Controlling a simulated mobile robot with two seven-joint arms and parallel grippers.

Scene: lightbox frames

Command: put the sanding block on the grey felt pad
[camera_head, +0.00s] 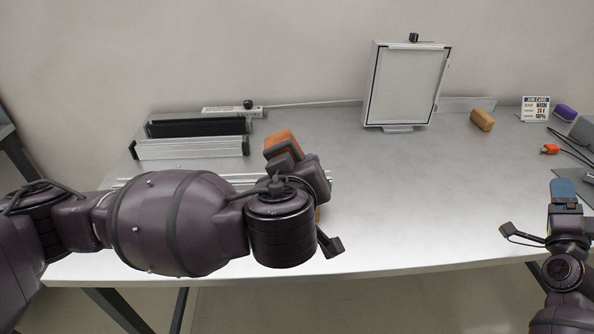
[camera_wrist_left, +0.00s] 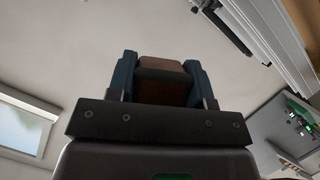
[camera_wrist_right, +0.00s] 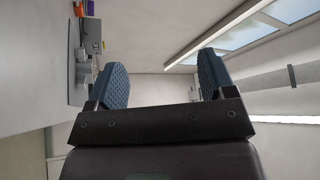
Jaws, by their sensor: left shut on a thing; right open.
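An orange-brown block, which I take to be the sanding block (camera_head: 281,140), is in my left gripper (camera_head: 292,162), above the middle-left of the table. In the left wrist view the block (camera_wrist_left: 163,66) sits between the two blue fingers of the left gripper (camera_wrist_left: 160,78), which are shut on it. A flat dark grey patch, apparently the grey felt pad (camera_head: 587,194), lies at the right edge of the head view, partly cut off and partly hidden by my right gripper (camera_head: 564,188). The right gripper is open and empty in the right wrist view (camera_wrist_right: 163,82).
The grey table (camera_head: 430,205) has clear room in the middle. A white lightbox frame (camera_head: 408,85) stands at the back. A tan block (camera_head: 482,120), a job card (camera_head: 535,109), a purple block (camera_head: 565,112) and cables are at back right. Metal rails (camera_head: 190,148) lie at left.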

